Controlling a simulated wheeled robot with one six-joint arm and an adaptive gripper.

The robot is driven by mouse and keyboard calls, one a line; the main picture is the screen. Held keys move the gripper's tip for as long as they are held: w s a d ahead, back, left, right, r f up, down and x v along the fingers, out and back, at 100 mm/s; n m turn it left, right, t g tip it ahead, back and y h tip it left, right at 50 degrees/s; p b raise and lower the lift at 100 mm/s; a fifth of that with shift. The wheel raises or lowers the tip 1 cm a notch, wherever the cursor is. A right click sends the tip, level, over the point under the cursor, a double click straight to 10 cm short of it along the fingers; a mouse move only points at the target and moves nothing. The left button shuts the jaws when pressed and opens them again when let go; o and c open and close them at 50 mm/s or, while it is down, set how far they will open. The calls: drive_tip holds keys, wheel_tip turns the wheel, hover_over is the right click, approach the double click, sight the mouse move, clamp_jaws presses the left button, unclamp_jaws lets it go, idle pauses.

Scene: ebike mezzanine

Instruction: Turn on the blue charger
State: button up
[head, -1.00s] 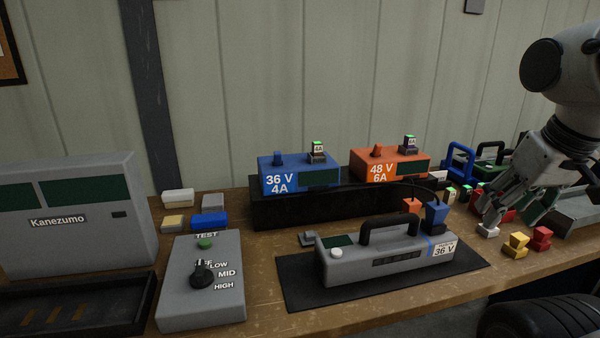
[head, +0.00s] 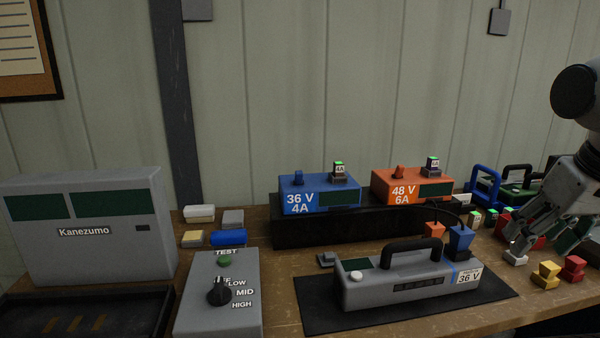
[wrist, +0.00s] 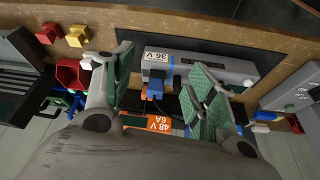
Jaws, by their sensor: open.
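The blue charger (head: 318,194), marked 36 V 4A, stands on a black riser (head: 290,232) at the back of the bench. It has a blue switch knob (head: 298,177) on top at left, a small grey block with a green top (head: 339,171) at right and a dark display (head: 336,201). My gripper (head: 515,243) is at the right in the head view, well to the right of the blue charger. In the wrist view my gripper (wrist: 160,80) has its green-padded fingers spread apart with nothing held between them. The blue charger is mostly hidden there.
An orange 48 V 6A charger (head: 411,188) stands right of the blue one. A grey 36 V battery (head: 400,285) with a black handle lies on a dark mat (head: 320,315) in front. A grey dial box (head: 220,315) stands left. Small coloured blocks lie at right.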

drive_tip(key=shift+w+a, duration=0.1)
drive_tip(key=shift+a, duration=0.2)
drive_tip(key=c, duration=0.7)
drive_tip(key=a+n, duration=0.1)
drive_tip(key=w+a+f, duration=0.1)
drive_tip(key=a, duration=0.1)
drive_tip(key=shift+w+f+n+g+y, duration=0.1)
drive_tip(key=shift+f+n+g+y, duration=0.05)
drive_tip(key=shift+n+g+y, duration=0.2)
clamp_jaws()
drive_tip(key=w+a+r+m+t, duration=0.1)
drive_tip(key=w+a+m, duration=0.5)
drive_tip(key=a+m, duration=0.5)
drive_tip(key=w+a+r+m+t, duration=0.1)
drive_tip(key=w+a+r+m, duration=0.1)
drive_tip(key=w+a+m, duration=0.5)
drive_tip(key=w+a+r+m+t, duration=0.1)
drive_tip(key=w+a+m, duration=0.5)
drive_tip(key=a+m, duration=0.9)
drive_tip(key=shift+w+r+m+y, duration=0.2)
drive_tip(key=shift+m+y, duration=0.15)
drive_tip(key=shift+m, duration=0.9)
drive_tip(key=shift+t, duration=0.25)
